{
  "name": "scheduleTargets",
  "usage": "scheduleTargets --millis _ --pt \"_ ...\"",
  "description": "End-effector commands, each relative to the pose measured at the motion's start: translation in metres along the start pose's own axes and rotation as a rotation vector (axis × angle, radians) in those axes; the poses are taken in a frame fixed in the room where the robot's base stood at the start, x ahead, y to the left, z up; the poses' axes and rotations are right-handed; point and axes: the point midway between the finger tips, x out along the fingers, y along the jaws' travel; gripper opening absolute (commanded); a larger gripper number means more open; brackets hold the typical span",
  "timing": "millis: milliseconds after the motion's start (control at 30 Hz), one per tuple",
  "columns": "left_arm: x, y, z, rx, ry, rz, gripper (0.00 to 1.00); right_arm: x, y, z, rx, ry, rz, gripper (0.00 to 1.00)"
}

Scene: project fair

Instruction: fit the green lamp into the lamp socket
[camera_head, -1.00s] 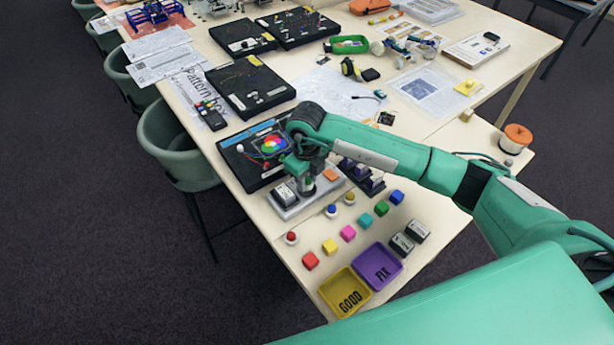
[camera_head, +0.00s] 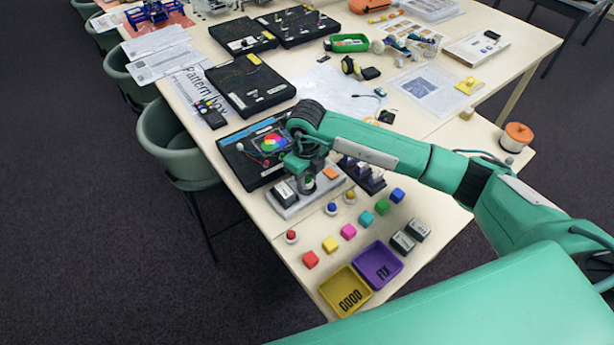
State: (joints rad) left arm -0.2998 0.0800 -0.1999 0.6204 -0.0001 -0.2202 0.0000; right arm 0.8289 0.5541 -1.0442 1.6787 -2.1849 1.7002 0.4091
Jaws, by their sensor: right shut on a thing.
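My right gripper (camera_head: 307,184) points down over a light grey board (camera_head: 287,213) on the near part of the table. It is shut on the green lamp, of which only a small dark green bit shows between the fingertips. The lamp socket is hidden below the gripper, so I cannot tell whether lamp and socket touch. A dark block with a white label (camera_head: 285,193) sits on the board's left part, and an orange piece (camera_head: 331,173) on its far right. My left gripper is out of view.
Red (camera_head: 291,236), blue (camera_head: 332,208) and yellow (camera_head: 350,195) lamps with white bases stand in front of the board. Several coloured cubes, a yellow tray (camera_head: 334,291) and a purple tray (camera_head: 397,270) lie nearer. A black panel with a colour wheel (camera_head: 235,165) is behind left.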

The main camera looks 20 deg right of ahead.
Motion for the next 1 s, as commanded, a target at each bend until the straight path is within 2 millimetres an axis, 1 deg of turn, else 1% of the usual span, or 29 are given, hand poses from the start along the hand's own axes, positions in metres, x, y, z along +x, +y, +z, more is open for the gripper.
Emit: scheduleTargets --millis 267,1000 --pt "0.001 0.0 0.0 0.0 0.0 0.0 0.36 0.0 0.0 0.0 0.0 0.0 0.0 0.08" --pt "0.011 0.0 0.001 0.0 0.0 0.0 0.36 0.012 0.0 0.0 0.0 0.0 0.0 0.08"
